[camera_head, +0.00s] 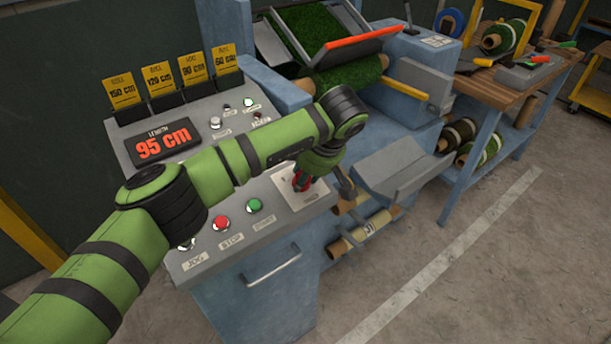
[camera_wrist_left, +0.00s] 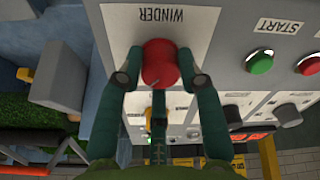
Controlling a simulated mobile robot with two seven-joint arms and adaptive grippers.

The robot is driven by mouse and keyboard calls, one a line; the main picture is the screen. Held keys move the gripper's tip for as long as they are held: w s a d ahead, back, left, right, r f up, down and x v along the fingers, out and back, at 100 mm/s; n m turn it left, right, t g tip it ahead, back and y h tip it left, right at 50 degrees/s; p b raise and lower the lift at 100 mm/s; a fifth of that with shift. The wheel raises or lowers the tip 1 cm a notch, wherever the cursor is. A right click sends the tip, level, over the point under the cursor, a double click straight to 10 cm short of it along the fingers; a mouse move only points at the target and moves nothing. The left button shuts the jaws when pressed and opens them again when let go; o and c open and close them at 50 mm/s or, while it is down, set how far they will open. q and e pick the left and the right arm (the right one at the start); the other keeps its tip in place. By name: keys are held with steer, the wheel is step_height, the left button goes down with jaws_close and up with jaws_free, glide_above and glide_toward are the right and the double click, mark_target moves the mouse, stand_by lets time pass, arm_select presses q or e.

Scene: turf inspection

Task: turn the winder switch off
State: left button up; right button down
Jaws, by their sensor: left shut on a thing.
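The winder switch is a red knob (camera_wrist_left: 161,62) on a white plate labelled WINDER (camera_wrist_left: 120,28), upside down in the left wrist view. My left gripper (camera_wrist_left: 160,76) has a finger on each side of the knob and is shut on it. In the head view the gripper (camera_head: 303,180) points down at the right end of the sloping control panel (camera_head: 205,262), and the red knob is mostly hidden by it. I cannot tell the knob's setting. My right gripper is not in view.
A red stop button (camera_head: 221,222) and a green start button (camera_head: 254,205) sit left of the winder plate. A display (camera_head: 163,144) reads 95 cm. Yellow roll cards (camera_head: 162,80) stand behind. A turf roll (camera_head: 345,74) and grey tray (camera_head: 405,165) lie right.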

arm_select(q)
steer(key=n+b, duration=0.3)
steer(key=shift+w+a+f+n, duration=0.15)
steer(key=shift+a+n, duration=0.1)
steer(key=shift+n, duration=0.05)
steer(key=n+b, duration=0.3)
steer(key=n, duration=0.1)
steer(key=shift+n+g+b, duration=0.3)
steer(key=shift+b, duration=0.1)
steer(key=n+b, duration=0.2)
steer(key=n, duration=0.2)
steer(key=shift+n, duration=0.3)
steer(key=shift+s+d+f+n+g+b, duration=0.15)
steer(key=shift+n+b, duration=0.5)
steer(key=shift+n, duration=0.45)
steer(key=shift+s+a+r+n+g+b, duration=0.15)
steer(key=shift+n+b, duration=0.45)
steer(key=shift+n, duration=0.5)
steer(key=shift+d+f, duration=0.15)
steer(key=o, duration=1.1)
steer(key=shift+o, duration=0.2)
steer(key=shift+r, duration=0.3)
